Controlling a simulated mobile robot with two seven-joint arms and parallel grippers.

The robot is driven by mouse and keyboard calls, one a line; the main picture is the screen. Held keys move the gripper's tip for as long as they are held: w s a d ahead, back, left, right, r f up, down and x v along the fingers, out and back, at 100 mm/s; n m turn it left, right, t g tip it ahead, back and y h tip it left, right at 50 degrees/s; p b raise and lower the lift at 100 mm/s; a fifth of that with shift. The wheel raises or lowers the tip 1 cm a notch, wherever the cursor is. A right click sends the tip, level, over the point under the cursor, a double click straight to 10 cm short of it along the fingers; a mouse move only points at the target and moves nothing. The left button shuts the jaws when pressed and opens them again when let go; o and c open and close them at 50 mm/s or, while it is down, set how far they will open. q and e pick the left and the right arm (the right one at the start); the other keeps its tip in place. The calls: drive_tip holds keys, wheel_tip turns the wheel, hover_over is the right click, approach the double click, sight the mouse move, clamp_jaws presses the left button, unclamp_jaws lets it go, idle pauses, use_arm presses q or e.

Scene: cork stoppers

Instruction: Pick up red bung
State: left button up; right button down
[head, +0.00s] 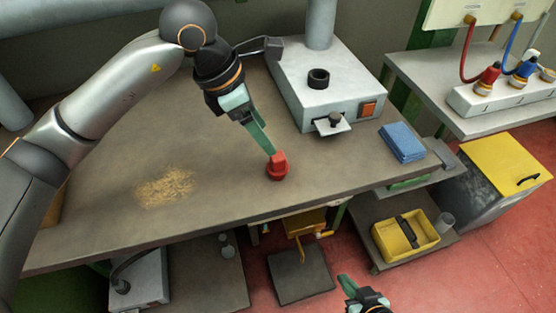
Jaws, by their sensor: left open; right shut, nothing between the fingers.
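The red bung (277,171) stands on the brown workbench (225,210), a little back from its front edge. My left gripper (271,150) reaches down from the upper left, with its green fingertips right at the top of the bung. It is open, but the gap between its fingers is hard to see from here, and I cannot tell whether the fingers touch the bung. My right gripper (347,284) is at the bottom of the view, in front of the bench and away from the bung. It is shut and empty.
A grey machine (350,82) with a black ring on top stands behind the bung to the right. A blue cloth stack (403,142) lies near the right end. Sawdust (165,187) lies on the left.

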sight(277, 155)
use_arm(q)
drive_tip(key=x, duration=0.8)
drive_tip(key=shift+s+d+f, duration=0.1)
drive_tip(key=shift+s+f, duration=0.05)
drive_tip(key=shift+f, duration=0.2)
clamp_jaws()
